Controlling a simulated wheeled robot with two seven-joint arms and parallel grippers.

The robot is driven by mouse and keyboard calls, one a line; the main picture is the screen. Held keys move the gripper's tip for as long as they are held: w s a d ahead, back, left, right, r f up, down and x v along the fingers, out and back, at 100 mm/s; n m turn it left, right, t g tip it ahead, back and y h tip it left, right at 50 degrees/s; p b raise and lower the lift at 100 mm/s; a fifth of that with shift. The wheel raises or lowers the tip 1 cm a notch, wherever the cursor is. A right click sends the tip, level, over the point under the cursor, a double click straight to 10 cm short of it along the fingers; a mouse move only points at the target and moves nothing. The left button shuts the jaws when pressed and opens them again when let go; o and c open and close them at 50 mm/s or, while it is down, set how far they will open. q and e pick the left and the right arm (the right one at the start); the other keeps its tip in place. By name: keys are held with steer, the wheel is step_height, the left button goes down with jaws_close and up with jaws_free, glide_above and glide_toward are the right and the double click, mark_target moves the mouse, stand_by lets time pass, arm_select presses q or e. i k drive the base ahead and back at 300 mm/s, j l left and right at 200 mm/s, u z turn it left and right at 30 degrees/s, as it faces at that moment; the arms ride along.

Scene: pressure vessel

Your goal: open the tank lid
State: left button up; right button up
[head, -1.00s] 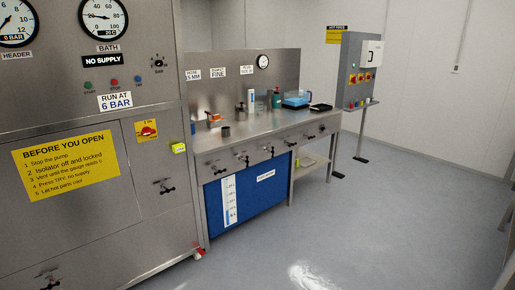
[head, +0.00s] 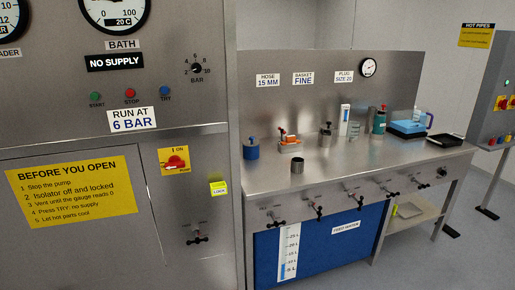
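No tank lid can be made out in the head view. A steel cabinet (head: 190,110) fills the left side, with a gauge (head: 118,12) at its top reading near the low end and a "NO SUPPLY" label (head: 115,62). A yellow "BEFORE YOU OPEN" sign (head: 72,188) lists steps on a lower panel. A red isolator switch (head: 175,162) sits on a yellow plate. Green, red and blue buttons (head: 130,93) and a BAR dial (head: 197,68) are above it. A valve handle (head: 197,238) is below. Neither of my grippers shows.
A control panel (head: 497,95) stands far right. Floor (head: 425,270) is clear at lower right.

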mark_target(251, 139)
steer(key=i+l+u, duration=0.1)
steer(key=u, duration=0.25)
steer(key=i+l+u, duration=0.15)
steer(key=u, duration=0.2)
steer(key=i+l+u, duration=0.8)
steer(key=i+l, duration=0.35)
steer(key=l, duration=0.3)
steer(key=i+l, duration=0.2)
steer(key=l+u, duration=0.05)
steer(key=l, duration=0.05)
